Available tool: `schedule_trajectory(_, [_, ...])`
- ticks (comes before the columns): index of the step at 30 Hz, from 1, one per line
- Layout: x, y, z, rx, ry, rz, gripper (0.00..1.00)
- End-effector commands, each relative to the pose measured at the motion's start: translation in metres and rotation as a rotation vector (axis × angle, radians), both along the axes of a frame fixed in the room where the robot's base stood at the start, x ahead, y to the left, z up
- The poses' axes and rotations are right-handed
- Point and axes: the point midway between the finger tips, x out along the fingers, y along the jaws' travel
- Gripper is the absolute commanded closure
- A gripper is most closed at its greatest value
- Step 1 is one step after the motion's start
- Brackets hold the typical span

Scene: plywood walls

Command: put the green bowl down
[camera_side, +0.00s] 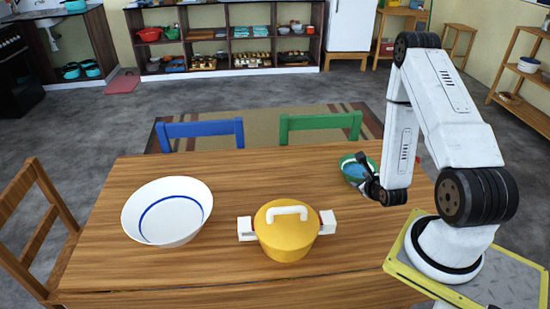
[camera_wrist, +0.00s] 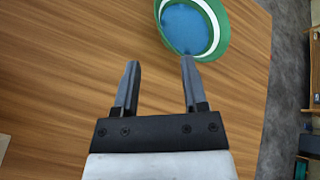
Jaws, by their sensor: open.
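The green bowl (camera_side: 346,164) with a blue inside stands at the right part of the wooden table, partly hidden behind my gripper (camera_side: 370,178) in the side view. In the wrist view the green bowl (camera_wrist: 224,48) is at the top right, with a white band inside its rim. My gripper (camera_wrist: 160,75) has its two fingers apart with only table between them. The right fingertip is close to the bowl's near rim; I cannot tell whether it touches. The bowl looks to be resting on the table.
A yellow pot (camera_side: 287,238) with a white lid handle and white side handles stands at the table's front middle. A large white bowl (camera_side: 150,222) with a blue ring is at the left. The table (camera_side: 240,180) is bare between them and the back edge. Blue and green chairs stand behind.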

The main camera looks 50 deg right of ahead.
Motion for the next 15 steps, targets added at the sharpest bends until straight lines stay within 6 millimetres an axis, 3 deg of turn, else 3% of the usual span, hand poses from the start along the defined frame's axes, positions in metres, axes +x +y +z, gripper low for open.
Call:
schedule_trajectory(8, [0.019,0.01,0.01,-0.089,0.135,0.144,0.44])
schedule_trajectory(15, [0.048,0.035,0.03,-0.265,0.385,0.439,0.44])
